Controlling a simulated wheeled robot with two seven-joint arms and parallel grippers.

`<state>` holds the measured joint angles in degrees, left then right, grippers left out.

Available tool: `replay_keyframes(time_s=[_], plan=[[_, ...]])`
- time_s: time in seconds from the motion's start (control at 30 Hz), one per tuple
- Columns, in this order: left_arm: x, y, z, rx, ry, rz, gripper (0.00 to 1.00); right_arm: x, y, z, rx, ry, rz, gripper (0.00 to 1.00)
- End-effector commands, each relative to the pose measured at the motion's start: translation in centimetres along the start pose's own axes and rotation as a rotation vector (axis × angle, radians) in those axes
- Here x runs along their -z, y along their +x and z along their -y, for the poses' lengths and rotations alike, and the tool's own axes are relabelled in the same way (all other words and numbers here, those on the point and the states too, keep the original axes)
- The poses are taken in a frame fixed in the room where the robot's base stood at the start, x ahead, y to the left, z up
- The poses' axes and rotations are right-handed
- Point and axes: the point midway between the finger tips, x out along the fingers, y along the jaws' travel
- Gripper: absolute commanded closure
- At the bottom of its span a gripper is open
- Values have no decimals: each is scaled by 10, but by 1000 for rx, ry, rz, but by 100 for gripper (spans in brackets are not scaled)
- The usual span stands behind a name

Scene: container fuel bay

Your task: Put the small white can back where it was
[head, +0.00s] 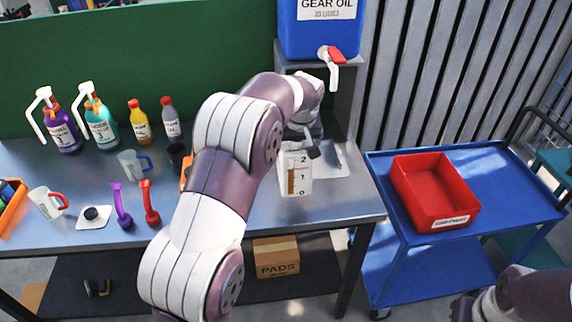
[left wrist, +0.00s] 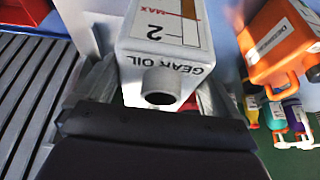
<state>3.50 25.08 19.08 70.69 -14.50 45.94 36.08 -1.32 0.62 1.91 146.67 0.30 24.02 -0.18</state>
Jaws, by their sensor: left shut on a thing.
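The small white can (head: 297,176) has a level scale with 2, 1 and 0 and a brown band. It is upright at the right end of the steel bench, in front of the blue gear oil drum. My left gripper (head: 308,142) is shut on it near its top. I cannot tell whether its base touches the bench. In the left wrist view the can (left wrist: 165,55) shows "GEAR OIL", a MAX line and a round grey spout. My right gripper is out of view; only part of that arm shows at the lower right.
The blue gear oil drum (head: 318,32) with a red-handled tap stands above a pale plate (head: 335,160). An orange diesel can (left wrist: 280,40) is partly hidden by my arm. Bottles, jugs and funnels (head: 122,205) fill the bench's left. A red tray (head: 433,190) sits on a blue cart.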

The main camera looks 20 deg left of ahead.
Motion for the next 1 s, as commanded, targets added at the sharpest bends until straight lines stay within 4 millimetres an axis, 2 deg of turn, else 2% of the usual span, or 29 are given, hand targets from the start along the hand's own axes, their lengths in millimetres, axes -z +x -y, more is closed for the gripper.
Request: replay_keyframes(time_s=[0.07,0.2,0.4,0.57,0.8,1.0], plan=[[2,3,19,-2,-4,-9,90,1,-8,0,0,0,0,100],[-4,22,51,-1,-4,-7,90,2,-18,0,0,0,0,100],[-8,42,81,-3,-3,-11,90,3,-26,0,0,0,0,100],[-13,52,88,-3,0,-9,90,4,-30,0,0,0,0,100],[-25,82,87,-3,0,-9,90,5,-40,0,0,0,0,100],[-26,85,87,-4,0,-12,90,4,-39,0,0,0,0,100]])
